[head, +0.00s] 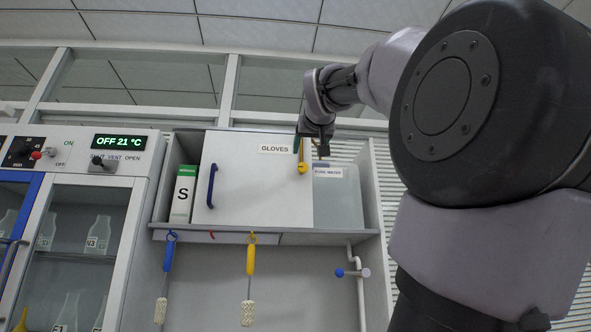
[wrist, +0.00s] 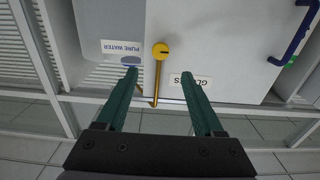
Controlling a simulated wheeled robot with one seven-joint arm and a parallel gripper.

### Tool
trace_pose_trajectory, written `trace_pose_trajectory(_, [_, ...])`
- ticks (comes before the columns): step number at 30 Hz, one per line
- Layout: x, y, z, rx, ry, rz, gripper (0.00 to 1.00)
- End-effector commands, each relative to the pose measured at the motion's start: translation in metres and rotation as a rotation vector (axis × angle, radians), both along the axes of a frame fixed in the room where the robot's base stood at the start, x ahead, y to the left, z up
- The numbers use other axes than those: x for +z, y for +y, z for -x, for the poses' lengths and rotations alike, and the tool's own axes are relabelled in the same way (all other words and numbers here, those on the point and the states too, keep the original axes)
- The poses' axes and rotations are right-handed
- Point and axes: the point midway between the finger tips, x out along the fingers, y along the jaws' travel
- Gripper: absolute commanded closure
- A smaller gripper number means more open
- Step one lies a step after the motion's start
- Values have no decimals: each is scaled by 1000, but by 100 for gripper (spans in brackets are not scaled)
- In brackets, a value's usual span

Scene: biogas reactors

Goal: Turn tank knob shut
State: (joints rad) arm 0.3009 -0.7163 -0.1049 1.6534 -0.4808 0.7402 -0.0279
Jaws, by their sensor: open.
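My gripper (head: 310,148) is raised before the cabinet, well above that valve. In the wrist view, its green fingers (wrist: 158,75) are apart, with nothing gripped; a yellow-ended hanging rod (wrist: 160,51) appears between them.
A GLOVES door (head: 245,190) with a blue handle is left of the tank. Blue (head: 168,258) and yellow (head: 250,260) brushes hang below the shelf. A reactor cabinet (head: 85,220) with a control panel stands left. My arm fills the right side.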

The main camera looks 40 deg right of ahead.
Motion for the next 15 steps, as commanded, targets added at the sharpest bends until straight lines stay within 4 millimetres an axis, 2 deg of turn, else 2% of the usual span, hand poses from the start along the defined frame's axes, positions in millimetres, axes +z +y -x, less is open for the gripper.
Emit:
trace_pose_trajectory(5, [-1,-13,-20,-1,4,0,31])
trace_pose_trajectory(15, [-1,-44,-74,1,4,-1,31])
